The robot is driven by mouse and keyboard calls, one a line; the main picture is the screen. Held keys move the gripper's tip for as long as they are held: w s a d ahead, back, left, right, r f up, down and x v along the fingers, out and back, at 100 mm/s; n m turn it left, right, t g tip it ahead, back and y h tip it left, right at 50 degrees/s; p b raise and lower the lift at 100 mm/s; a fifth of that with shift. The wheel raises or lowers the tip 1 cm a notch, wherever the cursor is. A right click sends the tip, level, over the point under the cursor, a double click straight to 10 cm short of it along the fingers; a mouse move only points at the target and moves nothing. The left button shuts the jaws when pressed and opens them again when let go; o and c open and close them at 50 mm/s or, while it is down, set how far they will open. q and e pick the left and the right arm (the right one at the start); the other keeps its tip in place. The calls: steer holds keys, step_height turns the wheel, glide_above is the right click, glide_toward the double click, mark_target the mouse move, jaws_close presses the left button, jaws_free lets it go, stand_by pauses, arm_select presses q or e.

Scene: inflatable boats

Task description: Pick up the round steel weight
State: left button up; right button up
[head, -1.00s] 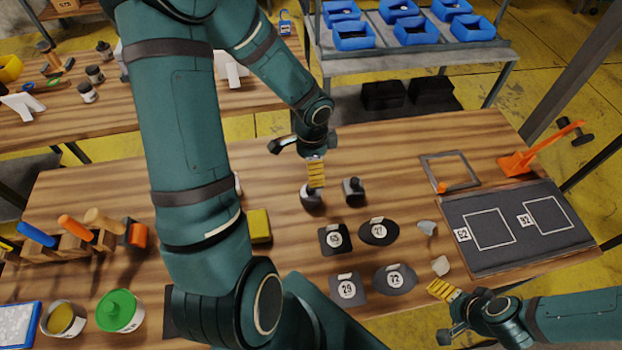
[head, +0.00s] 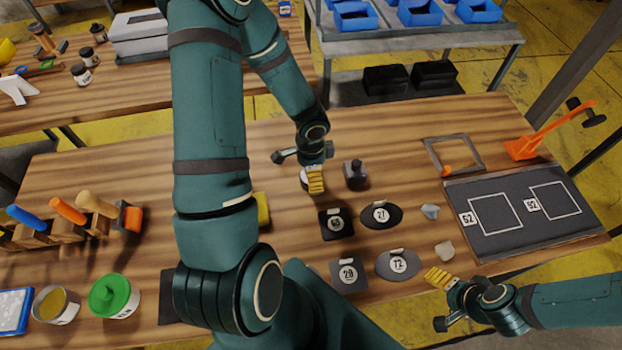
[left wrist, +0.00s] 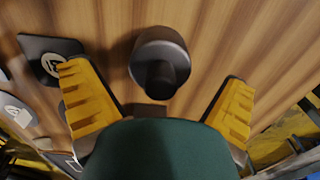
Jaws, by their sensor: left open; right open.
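In the left wrist view a round dark weight (left wrist: 150,48) with a knob stands on the wood between and beyond the two open fingers (left wrist: 157,85). Neither finger visibly touches it. My right gripper (head: 440,300) is open and empty near the front edge of the table.
Dark numbered patches, among them a square one (head: 336,225) and an oval one (head: 381,216), lie in front of the weights. A dark board (head: 520,245) with outlined squares lies at right. A grey frame (head: 453,141) is behind it.

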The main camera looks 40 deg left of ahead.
arm_select(q)
step_height(320, 180, down, 3)
steer(key=shift+r+b, duration=0.2)
steer(key=shift+b, duration=0.1)
steer(key=c, duration=1.4)
steer(key=shift+r, duration=0.1)
steer(key=shift+r, duration=0.1)
